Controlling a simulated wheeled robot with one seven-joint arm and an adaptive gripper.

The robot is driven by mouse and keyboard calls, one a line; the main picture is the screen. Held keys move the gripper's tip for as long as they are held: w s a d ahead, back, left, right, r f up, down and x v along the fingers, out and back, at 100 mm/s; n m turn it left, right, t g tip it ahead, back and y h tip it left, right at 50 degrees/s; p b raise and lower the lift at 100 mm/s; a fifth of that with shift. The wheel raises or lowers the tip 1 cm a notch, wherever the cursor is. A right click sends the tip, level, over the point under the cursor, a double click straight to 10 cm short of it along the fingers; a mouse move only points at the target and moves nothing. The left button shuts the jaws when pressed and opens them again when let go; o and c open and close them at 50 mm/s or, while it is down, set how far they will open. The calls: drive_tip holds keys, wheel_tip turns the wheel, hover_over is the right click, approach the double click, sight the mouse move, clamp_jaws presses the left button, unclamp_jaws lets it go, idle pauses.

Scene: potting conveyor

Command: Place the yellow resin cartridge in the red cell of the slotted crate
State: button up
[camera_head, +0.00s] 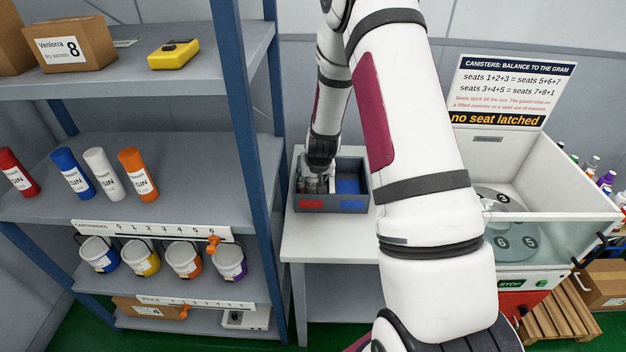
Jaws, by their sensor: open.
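The slotted crate (332,207) stands on a pale table. It is a grey box with a red label at the front left and a blue label at the front right. The blue cell (349,186) shows blue on its floor. My gripper (317,187) points down into the left, red-labelled part of the crate and is open. It hides most of that cell, so I cannot tell what is in it. No yellow resin cartridge is visible.
The shelf at left holds red (18,172), blue (74,173), white (104,173) and orange (138,174) cartridges, with paint-like buckets (141,257) below. Its blue post (279,200) stands close left of the crate. A white-walled canister machine (560,215) is at right.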

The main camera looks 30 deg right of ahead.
drive_tip(key=s+a+r+n+y, duration=0.1)
drive_tip(key=s+a+r, duration=0.3)
drive_tip(key=r, duration=0.4)
drive_tip(key=s+a+r, duration=0.4)
drive_tip(key=a+r, duration=0.1)
drive_tip(key=r, duration=0.4)
drive_tip(key=s+a+r+n+y, duration=0.1)
drive_tip(key=s+a+r, duration=0.3)
drive_tip(key=r, duration=0.4)
drive_tip(key=s+a+r+n, duration=0.1)
drive_tip(key=s+a+r, duration=0.2)
drive_tip(key=s, duration=0.6)
drive_tip(key=s+a+r+n, duration=0.1)
drive_tip(key=s+a+r, duration=0.2)
drive_tip(key=s, duration=0.7)
wheel_tip(320, 180, up, 2)
drive_tip(key=shift+a+r+n, duration=0.2)
drive_tip(key=shift+r+n, duration=0.05)
drive_tip(key=shift+n, duration=0.05)
